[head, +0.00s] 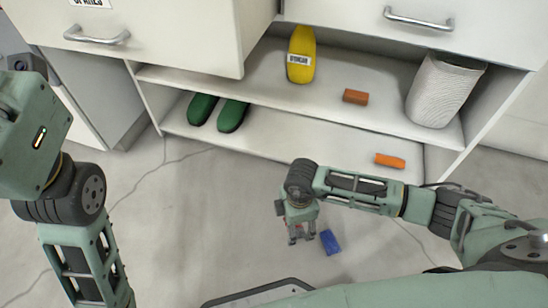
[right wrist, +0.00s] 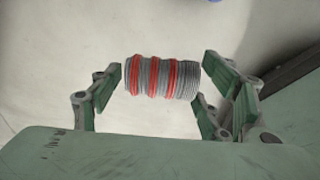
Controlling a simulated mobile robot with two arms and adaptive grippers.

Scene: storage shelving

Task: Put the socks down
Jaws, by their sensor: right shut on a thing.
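The socks (right wrist: 162,77) are a grey roll with red stripes, seen in the right wrist view between the two fingers of my right gripper (right wrist: 165,82). The fingers press on the two ends of the roll. In the head view my right gripper (head: 302,238) points down over the floor in front of the shelving, and it mostly hides the socks there. I cannot tell how high they are above the floor. My left arm shows at the left of the head view, but its gripper is out of view.
A blue block (head: 329,242) lies on the floor just right of my right gripper. The open shelves hold green shoes (head: 233,115), a yellow labelled item (head: 301,55), a brown block (head: 355,97), an orange item (head: 390,161) and a white ribbed bin (head: 441,90). Floor at centre-left is clear.

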